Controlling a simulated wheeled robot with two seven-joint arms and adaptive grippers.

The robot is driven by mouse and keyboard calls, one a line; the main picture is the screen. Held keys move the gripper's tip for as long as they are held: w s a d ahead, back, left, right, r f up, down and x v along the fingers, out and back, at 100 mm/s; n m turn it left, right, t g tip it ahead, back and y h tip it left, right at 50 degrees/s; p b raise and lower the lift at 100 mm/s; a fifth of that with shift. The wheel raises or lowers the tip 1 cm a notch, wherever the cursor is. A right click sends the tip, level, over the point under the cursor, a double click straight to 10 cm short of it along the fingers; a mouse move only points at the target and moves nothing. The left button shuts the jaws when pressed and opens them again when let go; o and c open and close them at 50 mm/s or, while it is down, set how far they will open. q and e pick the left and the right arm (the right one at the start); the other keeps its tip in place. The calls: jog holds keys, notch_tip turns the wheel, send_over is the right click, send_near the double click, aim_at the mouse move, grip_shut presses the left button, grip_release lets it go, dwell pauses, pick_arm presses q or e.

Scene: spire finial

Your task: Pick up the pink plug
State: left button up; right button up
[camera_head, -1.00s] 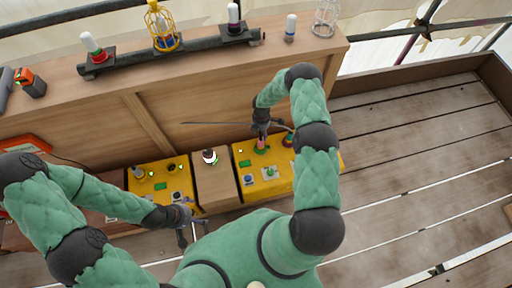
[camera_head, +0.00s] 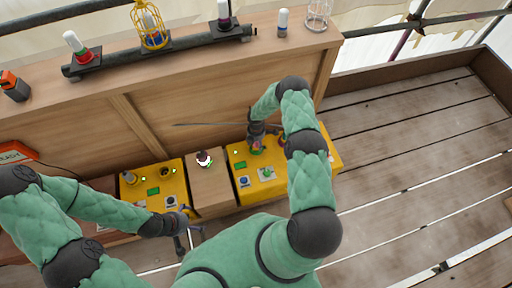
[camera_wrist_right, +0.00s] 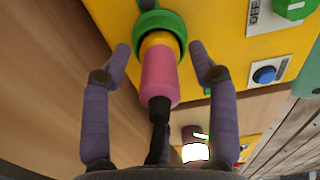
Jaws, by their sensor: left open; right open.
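The pink plug (camera_wrist_right: 160,78) shows in the right wrist view, seated in a green ring socket (camera_wrist_right: 160,30) on a yellow box, with a black cable end below it. My right gripper (camera_wrist_right: 158,62) is open, with one finger on each side of the plug and a gap on both sides. In the head view the plug (camera_head: 257,146) is small and partly hidden under my right gripper (camera_head: 256,139). My left gripper (camera_head: 188,222) is open and empty, in front of the left yellow box.
The right yellow box (camera_head: 240,170) has buttons and a green switch. The left yellow box (camera_head: 150,185) stands beyond a wooden block (camera_head: 208,185) with a white-and-dark piece (camera_head: 203,158) on it. A shelf (camera_head: 300,48) behind holds lamps and a yellow cage (camera_head: 152,30).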

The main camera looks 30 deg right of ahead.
grip_shut()
jog(key=shift+r, duration=0.15)
